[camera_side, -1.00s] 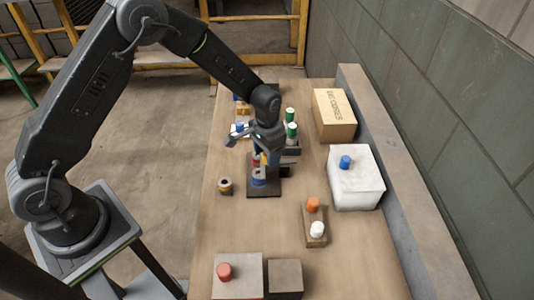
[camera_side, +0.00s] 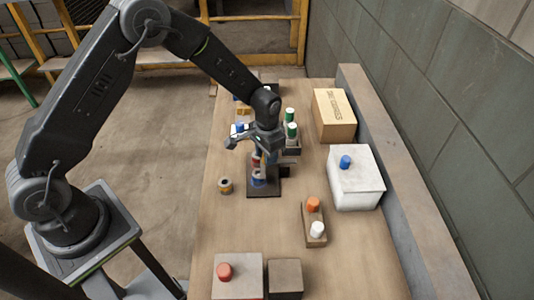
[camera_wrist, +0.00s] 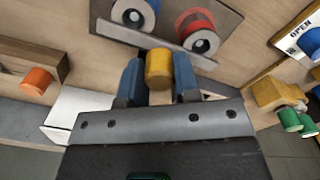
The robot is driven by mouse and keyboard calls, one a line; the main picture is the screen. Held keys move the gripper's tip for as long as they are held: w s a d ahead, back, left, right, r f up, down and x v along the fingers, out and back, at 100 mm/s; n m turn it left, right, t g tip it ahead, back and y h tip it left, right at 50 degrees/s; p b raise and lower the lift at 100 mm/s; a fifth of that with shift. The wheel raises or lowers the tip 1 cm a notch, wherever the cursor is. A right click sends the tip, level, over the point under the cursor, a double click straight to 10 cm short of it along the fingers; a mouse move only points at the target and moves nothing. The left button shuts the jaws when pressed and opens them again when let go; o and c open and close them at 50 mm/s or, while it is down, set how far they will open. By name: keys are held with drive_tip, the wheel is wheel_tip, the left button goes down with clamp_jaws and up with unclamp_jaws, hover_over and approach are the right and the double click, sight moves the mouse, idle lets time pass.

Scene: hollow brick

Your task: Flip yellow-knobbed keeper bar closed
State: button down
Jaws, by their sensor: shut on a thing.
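The yellow knob (camera_wrist: 158,69) sits between the two blue-grey fingers of my gripper (camera_wrist: 158,82) in the wrist view, and the gripper is shut on it. A grey keeper bar (camera_wrist: 115,30) runs slantwise by the knob, along the edge of a dark plate. A blue ring-ended cylinder (camera_wrist: 134,13) and a red one (camera_wrist: 199,32) are on the plate beyond the bar. In the side view my gripper (camera_side: 262,152) is above the dark base plate (camera_side: 264,192). The arm hides most of the knob and bar there.
A small ringed part (camera_side: 225,186) lies left of the plate. A cardboard box (camera_side: 334,116), a white box (camera_side: 356,182) and a block with orange and white knobs (camera_side: 314,222) are at the right.

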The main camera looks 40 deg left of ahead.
drive_tip(key=shift+s+a, duration=0.6)
drive_tip(key=c, duration=0.8)
unclamp_jaws()
drive_tip(key=shift+c, duration=0.2)
drive_tip(key=shift+r, duration=0.1)
wheel_tip(320, 180, up, 14)
